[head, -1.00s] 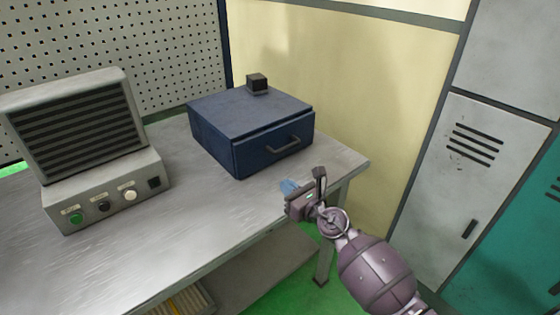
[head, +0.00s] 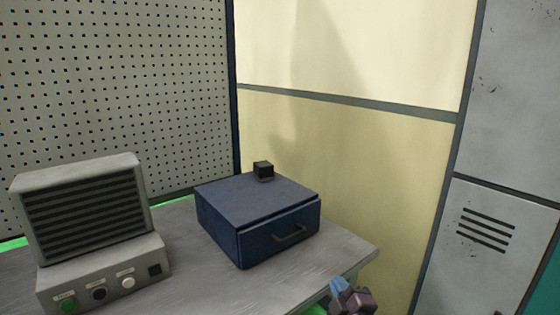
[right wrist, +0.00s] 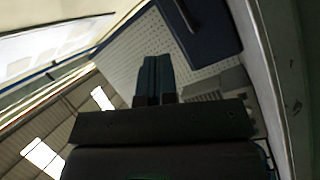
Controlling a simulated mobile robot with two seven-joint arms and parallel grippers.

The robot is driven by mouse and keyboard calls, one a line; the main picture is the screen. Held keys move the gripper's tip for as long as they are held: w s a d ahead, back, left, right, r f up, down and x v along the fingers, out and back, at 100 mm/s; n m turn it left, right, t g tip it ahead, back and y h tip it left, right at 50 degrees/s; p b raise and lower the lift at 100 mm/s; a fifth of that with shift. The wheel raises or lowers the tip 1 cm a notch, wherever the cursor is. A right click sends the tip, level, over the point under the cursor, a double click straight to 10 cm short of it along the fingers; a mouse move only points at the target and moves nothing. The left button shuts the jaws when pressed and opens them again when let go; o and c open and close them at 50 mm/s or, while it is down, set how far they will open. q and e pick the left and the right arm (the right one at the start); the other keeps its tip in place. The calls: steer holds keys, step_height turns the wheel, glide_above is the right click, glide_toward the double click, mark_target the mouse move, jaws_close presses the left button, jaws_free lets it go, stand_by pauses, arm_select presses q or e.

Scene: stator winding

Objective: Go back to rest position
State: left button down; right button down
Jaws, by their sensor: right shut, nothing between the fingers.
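My right gripper (head: 338,288) shows at the bottom edge of the head view, just off the table's right front corner and apart from the blue drawer box. Only its tip and a bit of the wrist show there. In the right wrist view its two blue fingers (right wrist: 155,80) are together with nothing between them. My left gripper is in neither view.
A grey vented machine with buttons (head: 90,225) stands left. Grey lockers (head: 490,240) stand at the right.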

steer(key=s+d+f+m+g+h, duration=0.1)
steer(key=s+d+f+m, duration=0.3)
steer(key=s, duration=0.6)
steer(key=s+d+f+m+g+h, duration=0.2)
steer(key=s+d+f+m, duration=0.3)
steer(key=s+f, duration=0.4)
steer(key=s+d+f+m+g+h, duration=0.1)
steer(key=s+d+f+m+g, duration=0.3)
steer(key=s+f, duration=0.3)
steer(key=s+d+m, duration=0.1)
steer(key=s, duration=0.4)
steer(key=shift+r, duration=0.1)
